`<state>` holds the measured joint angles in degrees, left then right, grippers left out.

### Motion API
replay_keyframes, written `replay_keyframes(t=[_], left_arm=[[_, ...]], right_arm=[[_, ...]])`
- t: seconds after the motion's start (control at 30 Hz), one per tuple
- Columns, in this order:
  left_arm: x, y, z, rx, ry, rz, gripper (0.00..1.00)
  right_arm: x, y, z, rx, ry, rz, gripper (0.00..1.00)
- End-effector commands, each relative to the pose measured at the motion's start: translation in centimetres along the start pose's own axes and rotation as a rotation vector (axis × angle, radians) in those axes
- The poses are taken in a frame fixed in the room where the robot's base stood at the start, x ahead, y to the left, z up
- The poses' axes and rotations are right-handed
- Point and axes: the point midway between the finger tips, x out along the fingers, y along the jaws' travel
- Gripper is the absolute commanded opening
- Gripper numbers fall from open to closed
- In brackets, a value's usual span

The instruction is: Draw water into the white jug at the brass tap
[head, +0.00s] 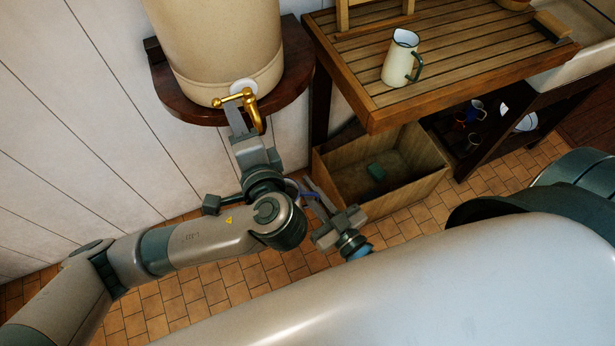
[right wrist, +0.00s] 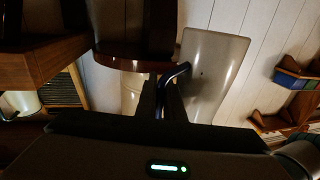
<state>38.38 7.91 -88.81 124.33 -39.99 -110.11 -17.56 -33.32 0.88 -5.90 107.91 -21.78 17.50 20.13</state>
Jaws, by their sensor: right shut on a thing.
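The brass tap (head: 250,106) sticks out low from the large beige water urn (head: 218,50). My left gripper (head: 236,122) is at the tap, fingertips just under its handle; I cannot tell whether they touch it or are apart. My right gripper (head: 314,198) is below and to the right, shut on the blue handle of the white jug (head: 309,194). In the head view my left arm hides most of this jug. In the right wrist view the white jug (right wrist: 216,72) shows its pale tapered body beside my fingers. Its inside is not visible.
The urn stands on a dark wood shelf (head: 187,112). A cream jug (head: 402,58) with a green handle stands on the slatted board (head: 455,68).

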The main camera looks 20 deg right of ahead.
Motion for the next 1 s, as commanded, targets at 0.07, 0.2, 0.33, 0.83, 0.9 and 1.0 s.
replay_keyframes(t=[0.07, 0.2, 0.33, 0.83, 0.9, 1.0], left_arm=[[0.0, 0.0, 0.0, 0.0, 0.0, 0.0, 0.47], [0.0, 0.0, 0.0, 0.0, 0.0, 0.0, 0.47], [0.0, 0.0, 0.0, 0.0, 0.0, 0.0, 0.47], [0.0, 0.0, 0.0, 0.0, 0.0, 0.0, 0.47], [0.0, 0.0, 0.0, 0.0, 0.0, 0.0, 0.47], [0.0, 0.0, 0.0, 0.0, 0.0, 0.0, 0.47]], right_arm=[[0.1, 0.0, -0.1, 0.001, 0.003, 0.0, 0.0], [0.1, 0.0, -0.2, 0.001, 0.003, 0.0, 0.0], [0.2, 0.0, -0.2, 0.001, 0.003, 0.0, 0.0], [2.6, 0.5, -0.2, 0.0, 0.004, -0.001, 0.0], [3.1, 0.6, -0.1, 0.0, 0.004, -0.001, 0.0], [4.0, 0.8, -0.1, -0.001, 0.004, -0.001, 0.0]])
